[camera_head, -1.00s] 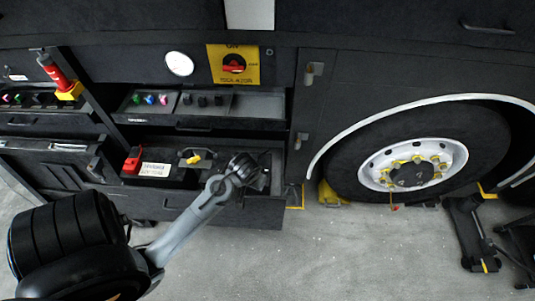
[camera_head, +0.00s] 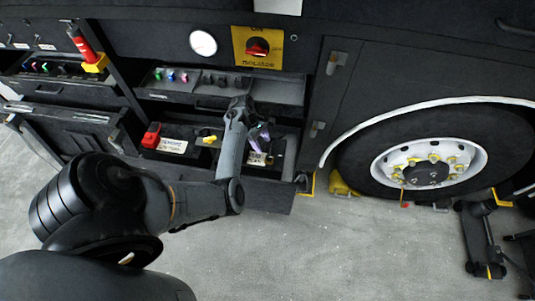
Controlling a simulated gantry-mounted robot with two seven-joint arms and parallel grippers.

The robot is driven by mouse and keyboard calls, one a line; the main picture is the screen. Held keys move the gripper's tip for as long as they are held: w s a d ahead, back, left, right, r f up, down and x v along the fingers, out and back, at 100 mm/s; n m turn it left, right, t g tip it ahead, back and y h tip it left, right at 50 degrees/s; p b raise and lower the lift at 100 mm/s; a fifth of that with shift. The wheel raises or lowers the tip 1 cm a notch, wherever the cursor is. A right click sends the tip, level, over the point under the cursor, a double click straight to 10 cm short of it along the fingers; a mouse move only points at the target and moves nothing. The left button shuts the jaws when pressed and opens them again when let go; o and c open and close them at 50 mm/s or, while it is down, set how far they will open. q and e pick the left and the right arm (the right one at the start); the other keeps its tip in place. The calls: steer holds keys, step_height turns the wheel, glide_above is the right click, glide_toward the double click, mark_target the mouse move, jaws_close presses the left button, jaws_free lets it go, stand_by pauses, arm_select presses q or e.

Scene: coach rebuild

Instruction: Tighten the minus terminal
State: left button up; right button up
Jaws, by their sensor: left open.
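The open battery tray (camera_head: 262,199) holds dark batteries with white labels (camera_head: 172,146). A red terminal cover (camera_head: 151,135) sits at the left end. A small yellow piece (camera_head: 209,139) sits right of that label, near what looks like a terminal; I cannot tell for sure whether it is the minus terminal. My left gripper (camera_head: 259,146) is above the right part of the tray, right of the yellow piece, pointing down. It is open, with nothing visible in it; its fingertips are small and dark. My left arm covers part of the tray. My right gripper is out of view.
Above is a shelf with coloured pieces (camera_head: 170,76), then a yellow isolator plate with a red switch (camera_head: 257,47) and a white gauge (camera_head: 203,43). A red extinguisher-like bottle (camera_head: 80,39) stands left. A wheel (camera_head: 428,165) is right. The floor in front is clear.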

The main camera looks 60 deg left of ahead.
mark_target(269, 157)
arm_select(q)
steer(key=b+x, duration=0.1)
steer(key=x, duration=0.6)
steer(key=shift+d+f, duration=0.1)
steer(key=shift+f, duration=0.15)
steer(key=c, duration=1)
steer(key=shift+c, duration=0.2)
